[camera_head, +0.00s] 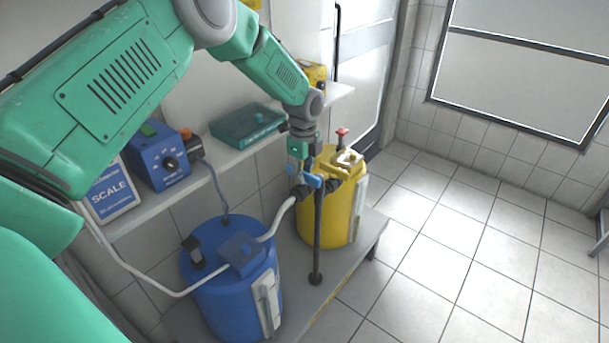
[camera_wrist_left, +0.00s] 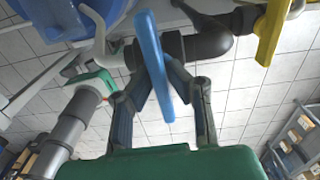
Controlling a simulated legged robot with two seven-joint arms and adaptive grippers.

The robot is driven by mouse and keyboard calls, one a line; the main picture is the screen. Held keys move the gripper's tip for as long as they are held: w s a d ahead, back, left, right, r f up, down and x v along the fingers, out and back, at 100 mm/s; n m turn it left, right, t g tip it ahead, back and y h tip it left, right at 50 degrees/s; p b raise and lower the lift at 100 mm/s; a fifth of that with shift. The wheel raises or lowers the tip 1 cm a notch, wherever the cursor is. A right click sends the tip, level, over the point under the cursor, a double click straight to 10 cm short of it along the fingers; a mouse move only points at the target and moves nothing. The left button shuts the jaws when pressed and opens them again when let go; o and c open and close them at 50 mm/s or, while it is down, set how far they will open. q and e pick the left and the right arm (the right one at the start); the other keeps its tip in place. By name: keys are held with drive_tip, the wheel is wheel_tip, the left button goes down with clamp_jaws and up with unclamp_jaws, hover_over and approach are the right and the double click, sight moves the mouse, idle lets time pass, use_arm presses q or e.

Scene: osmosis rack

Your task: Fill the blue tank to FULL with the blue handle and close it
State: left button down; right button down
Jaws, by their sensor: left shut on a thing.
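The blue tank (camera_head: 225,308) stands on the low platform at the lower middle, with a pale gauge strip (camera_head: 267,302) on its front; I cannot read its level. The blue handle (camera_head: 313,181) sits on the dark valve piping atop a black post, between the blue and yellow tanks. My left gripper (camera_head: 303,172) reaches down to it from above. In the left wrist view the fingers of this gripper (camera_wrist_left: 166,75) are shut on the blue handle (camera_wrist_left: 150,50), one finger on each side. The blue tank (camera_wrist_left: 60,18) also shows there at upper left.
A yellow tank (camera_head: 325,222) with a red knob (camera_head: 342,132) stands behind the valve post. A yellow handle (camera_wrist_left: 272,30) is close to the right of the blue one.

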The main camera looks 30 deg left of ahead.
use_arm(q)
drive_tip(key=shift+s+a+f+m, duration=0.1)
drive_tip(key=shift+s+f+m, duration=0.1)
drive_tip(key=shift+m, duration=0.5)
drive_tip(key=shift+w, duration=0.1)
drive_tip(key=c, duration=1.6)
unclamp_jaws()
drive_tip(key=shift+w+a, duration=0.1)
drive_tip(key=shift+w, duration=0.05)
wheel_tip(320, 180, up, 12)
drive_tip(key=shift+w+a+f, duration=0.1)
drive_tip(key=shift+w, duration=0.05)
